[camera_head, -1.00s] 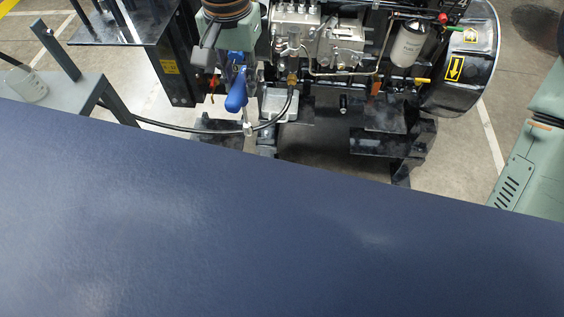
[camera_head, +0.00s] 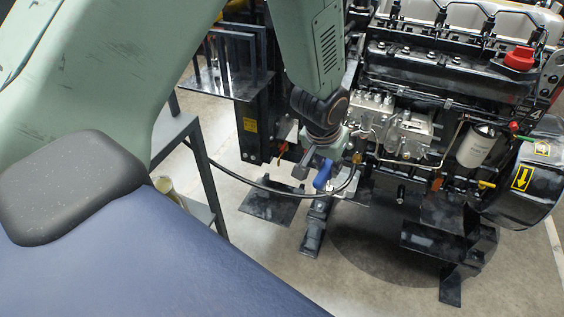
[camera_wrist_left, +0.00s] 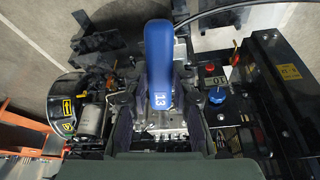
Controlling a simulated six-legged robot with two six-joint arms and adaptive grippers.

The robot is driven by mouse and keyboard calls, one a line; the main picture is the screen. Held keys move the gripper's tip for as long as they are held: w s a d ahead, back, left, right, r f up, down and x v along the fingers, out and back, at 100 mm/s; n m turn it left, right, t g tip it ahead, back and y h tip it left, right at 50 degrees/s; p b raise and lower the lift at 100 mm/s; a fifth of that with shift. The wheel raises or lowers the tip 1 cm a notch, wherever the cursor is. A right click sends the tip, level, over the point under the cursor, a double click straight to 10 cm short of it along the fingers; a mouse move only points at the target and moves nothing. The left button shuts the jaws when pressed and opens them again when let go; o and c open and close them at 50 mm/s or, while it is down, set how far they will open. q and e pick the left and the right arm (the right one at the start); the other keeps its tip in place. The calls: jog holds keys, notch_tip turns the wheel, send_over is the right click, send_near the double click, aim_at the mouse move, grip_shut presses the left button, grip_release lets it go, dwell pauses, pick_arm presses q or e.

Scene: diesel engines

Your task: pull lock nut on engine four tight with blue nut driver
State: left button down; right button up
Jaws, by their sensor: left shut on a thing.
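The engine (camera_head: 440,75) stands at the upper right of the head view, with a silver pump block (camera_head: 408,130) on its near side. My left arm reaches from the left to the left end of this block. The left gripper (camera_head: 318,168) is shut on the blue nut driver (camera_head: 323,174). The lock nut and the driver's working end cannot be made out. My right gripper is out of view.
A black hose (camera_head: 250,183) curves from a grey stand (camera_head: 180,125) to the engine. Black support feet (camera_head: 312,235) stand on the floor below. A black flywheel housing (camera_head: 528,185) with yellow labels is at the right. The wrist view shows a blue knob (camera_wrist_left: 217,95) beside the engine.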

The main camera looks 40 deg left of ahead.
aim_at(325, 164)
pick_arm(q)
jog(key=shift+w+f, duration=0.15)
jog(key=shift+w, duration=0.05)
jog(key=shift+w+a+f+t, duration=0.1)
jog(key=shift+w+f+t, duration=0.2)
jog(key=shift+w+f, duration=0.15)
jog(key=shift+w+a+f+t+b, duration=0.35)
jog(key=shift+w+a+f+t, duration=0.3)
jog(key=shift+a+f+t, duration=0.25)
jog(key=w+a+f+n+t+y+b, duration=0.1)
jog(key=w+a+f+t+y+b, duration=0.15)
jog(key=a+t, duration=0.35)
jog(key=s+a+n+t+y, duration=0.1)
jog(key=s+a+t+y, duration=0.1)
jog(key=s+a+t, duration=0.3)
jog(key=w, duration=0.2)
jog(key=w+b, duration=0.2)
jog(key=w, duration=0.1)
jog(key=shift+w+a+r, duration=0.1)
jog(key=shift+w+r, duration=0.25)
